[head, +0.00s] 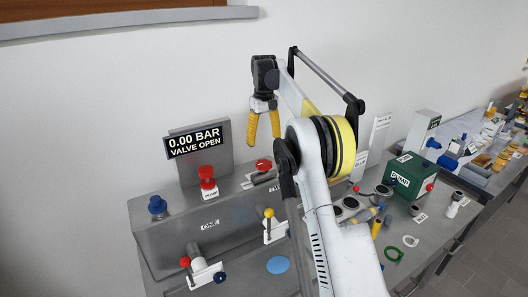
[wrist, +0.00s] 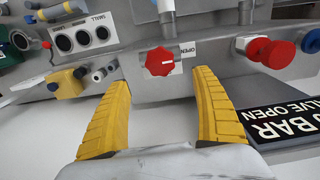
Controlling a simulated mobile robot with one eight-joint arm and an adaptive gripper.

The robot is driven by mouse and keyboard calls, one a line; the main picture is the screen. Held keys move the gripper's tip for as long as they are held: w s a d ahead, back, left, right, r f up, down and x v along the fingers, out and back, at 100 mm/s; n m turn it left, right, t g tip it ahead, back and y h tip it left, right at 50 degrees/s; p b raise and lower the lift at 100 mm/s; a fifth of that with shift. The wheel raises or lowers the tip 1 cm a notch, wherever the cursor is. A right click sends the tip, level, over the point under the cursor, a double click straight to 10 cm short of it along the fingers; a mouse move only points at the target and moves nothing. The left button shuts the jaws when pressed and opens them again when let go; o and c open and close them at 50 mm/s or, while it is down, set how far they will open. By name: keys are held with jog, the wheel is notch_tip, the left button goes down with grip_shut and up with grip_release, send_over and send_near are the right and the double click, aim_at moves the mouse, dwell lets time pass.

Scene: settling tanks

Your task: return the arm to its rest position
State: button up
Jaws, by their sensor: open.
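My gripper (head: 264,130) hangs in the air above the back of the bench, with its yellow fingers pointing down. In the wrist view my gripper (wrist: 164,115) is open, with nothing between its two fingers. A red valve knob (wrist: 160,61) with a label reading OPEN lies beyond the fingertips. The same red valve knob (head: 263,165) shows below my gripper in the head view, apart from it. My white arm with a yellow-and-black joint rises from the bottom of the head view and hides part of the bench.
A display (head: 195,141) reading 0.00 BAR, VALVE OPEN stands left of my gripper. A red-topped fitting (head: 207,180), a blue knob (head: 157,206) and a yellow-knobbed lever (head: 269,214) stand on the grey unit. The wall is behind.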

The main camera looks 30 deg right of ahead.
jog(key=shift+r, duration=0.75)
jog(key=s+a+f+t+b, duration=0.2)
jog(key=s+a+b, duration=0.5)
jog(key=s, duration=0.2)
jog(key=s+a+f+t+b, duration=0.2)
jog(key=s+a+b, duration=0.55)
jog(key=s, duration=0.25)
jog(key=s+a+f+t+b, duration=0.1)
jog(key=s+a+f+b, duration=0.2)
jog(key=s+f, duration=0.7)
jog(key=s+a+f+t+b, duration=0.2)
jog(key=s+a+f+b, duration=0.2)
jog(key=s+f, duration=0.6)
jog(key=shift+a+f+m+b, duration=0.15)
jog(key=shift+f+m+b, duration=0.15)
jog(key=shift+f+b, duration=0.4)
